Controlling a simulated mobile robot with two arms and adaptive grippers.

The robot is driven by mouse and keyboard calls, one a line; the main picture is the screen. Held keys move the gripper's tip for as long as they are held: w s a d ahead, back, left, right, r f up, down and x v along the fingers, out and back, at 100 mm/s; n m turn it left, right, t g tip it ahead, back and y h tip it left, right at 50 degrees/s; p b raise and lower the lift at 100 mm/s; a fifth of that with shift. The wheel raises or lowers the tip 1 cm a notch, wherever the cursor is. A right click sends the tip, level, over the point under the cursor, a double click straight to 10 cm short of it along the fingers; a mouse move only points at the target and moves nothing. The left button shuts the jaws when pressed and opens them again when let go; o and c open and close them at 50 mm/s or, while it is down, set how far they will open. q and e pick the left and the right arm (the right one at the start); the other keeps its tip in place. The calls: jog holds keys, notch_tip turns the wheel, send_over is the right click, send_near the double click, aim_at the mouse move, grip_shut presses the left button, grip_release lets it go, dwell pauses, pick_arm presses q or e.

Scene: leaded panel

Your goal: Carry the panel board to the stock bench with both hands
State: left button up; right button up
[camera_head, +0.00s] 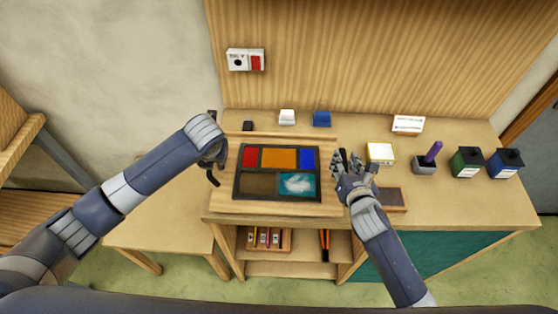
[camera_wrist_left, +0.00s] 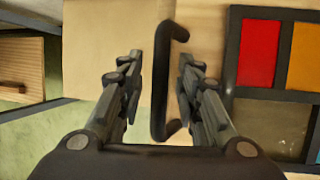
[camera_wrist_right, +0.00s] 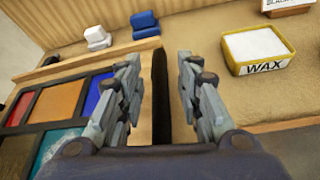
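The panel board (camera_head: 327,171) is a pale wooden board lying on the workbench, carrying a dark-framed panel (camera_head: 277,173) with red, orange, blue, brown and teal panes. My left gripper (camera_head: 213,163) is at its left edge. In the left wrist view a black bar handle (camera_wrist_left: 160,80) stands between the open fingers (camera_wrist_left: 160,65), with gaps visible. My right gripper (camera_head: 350,162) is at the right edge. In the right wrist view another black handle (camera_wrist_right: 160,100) stands between the open fingers (camera_wrist_right: 158,65). Which surface is the stock bench is not marked.
The workbench (camera_head: 450,205) holds a wax tin (camera_head: 380,153), a dark flat block (camera_head: 391,198), a cup with a purple tool (camera_head: 425,165), and green (camera_head: 467,163) and blue (camera_head: 505,163) boxes to the right. A lower wooden table (camera_head: 150,228) adjoins at the left with a clear top.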

pick_arm(q)
jog(key=v, duration=1.2)
pick_arm(e)
jog(key=v, duration=1.2)
